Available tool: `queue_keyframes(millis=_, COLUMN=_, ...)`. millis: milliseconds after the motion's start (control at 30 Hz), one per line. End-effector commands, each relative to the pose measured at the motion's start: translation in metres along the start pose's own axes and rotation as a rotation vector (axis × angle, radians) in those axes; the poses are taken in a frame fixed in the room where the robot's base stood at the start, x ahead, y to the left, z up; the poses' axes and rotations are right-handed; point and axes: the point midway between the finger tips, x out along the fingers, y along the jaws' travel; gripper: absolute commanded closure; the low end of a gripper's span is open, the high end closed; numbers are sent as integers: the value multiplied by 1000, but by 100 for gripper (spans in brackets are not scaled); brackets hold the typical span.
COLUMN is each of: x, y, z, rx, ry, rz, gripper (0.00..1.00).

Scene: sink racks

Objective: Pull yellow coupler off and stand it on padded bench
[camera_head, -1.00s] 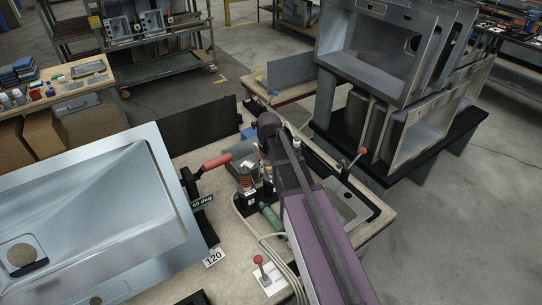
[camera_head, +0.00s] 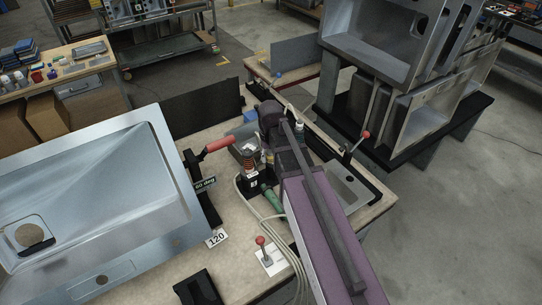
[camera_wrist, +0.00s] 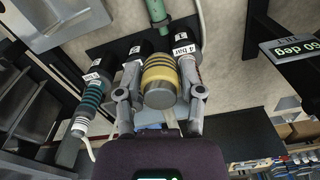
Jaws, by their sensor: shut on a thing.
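In the wrist view the yellow-banded coupler (camera_wrist: 160,80) is seen nearly end-on, with a grey rounded end towards the camera. My gripper (camera_wrist: 160,97) is shut on it, one finger on each side. Behind it are black blocks with white labels, one reading "4 bar" (camera_wrist: 184,48). I cannot tell whether the coupler is still seated there. A teal-banded coupler (camera_wrist: 86,105) is at the left, and a green-ended part (camera_wrist: 156,12) is at the top. In the head view my arm hides most of the gripper. No surface is clearly padded.
A large steel sink (camera_head: 100,190) lies left on the beige worktop (camera_head: 232,272). A red-handled clamp (camera_head: 219,145), red-knobbed lever (camera_head: 265,250), loose hoses (camera_head: 270,226) and a copper-banded coupler (camera_head: 248,155) are near my arm. A sink rack (camera_head: 400,150) stands right.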

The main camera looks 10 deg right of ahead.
Motion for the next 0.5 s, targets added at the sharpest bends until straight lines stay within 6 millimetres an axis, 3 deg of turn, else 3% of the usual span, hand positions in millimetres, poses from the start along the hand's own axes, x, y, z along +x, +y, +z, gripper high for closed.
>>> queue_keyframes(millis=500, x=-9, y=0, z=0, rx=0, ry=0, rz=0, gripper=92)
